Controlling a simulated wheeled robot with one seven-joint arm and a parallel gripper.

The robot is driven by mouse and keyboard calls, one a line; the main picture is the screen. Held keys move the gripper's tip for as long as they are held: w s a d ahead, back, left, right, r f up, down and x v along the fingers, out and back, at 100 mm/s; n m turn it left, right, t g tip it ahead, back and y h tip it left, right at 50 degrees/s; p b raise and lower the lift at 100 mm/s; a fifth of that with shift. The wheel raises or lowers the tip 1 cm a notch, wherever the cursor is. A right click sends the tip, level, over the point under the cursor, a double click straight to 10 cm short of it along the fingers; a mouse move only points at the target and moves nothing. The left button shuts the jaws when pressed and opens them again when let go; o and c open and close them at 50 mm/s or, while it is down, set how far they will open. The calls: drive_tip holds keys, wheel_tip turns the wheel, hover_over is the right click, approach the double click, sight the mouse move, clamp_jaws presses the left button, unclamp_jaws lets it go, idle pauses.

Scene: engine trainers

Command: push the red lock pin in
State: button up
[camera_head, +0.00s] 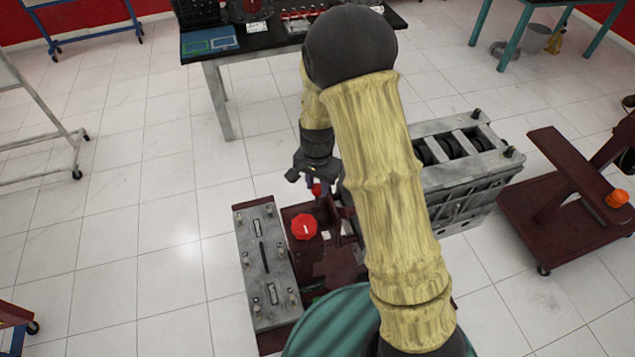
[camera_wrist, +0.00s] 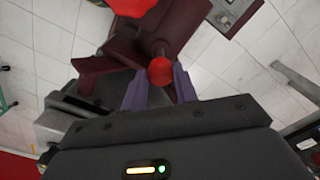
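The red lock pin shows a round red head (camera_wrist: 160,71) on a thin shaft in the wrist view, against the dark red stand (camera_wrist: 188,25). In the head view its small red head (camera_head: 317,189) shows just below my gripper (camera_head: 313,181). My gripper's two purple fingers (camera_wrist: 160,80) stand apart on either side of the pin head, with a narrow gap visible on each side. How far the shaft sits in its hole is hidden.
A large red knob (camera_head: 304,227) is close by on the stand. A grey panel (camera_head: 265,265) lies to its left and a grey engine block (camera_head: 465,170) to its right. A black-topped table (camera_head: 250,42) stands behind.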

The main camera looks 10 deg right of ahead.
sight(318, 194)
clamp_jaws()
drive_tip(key=shift+f+b, duration=1.6)
drive_tip(key=shift+f, duration=0.65)
drive_tip(key=shift+s, duration=0.1)
drive_tip(key=shift+o, duration=1.1)
unclamp_jaws()
drive_tip(key=o, duration=0.4)
drive_tip(key=shift+c, duration=0.2)
drive_tip(key=shift+r, duration=0.15)
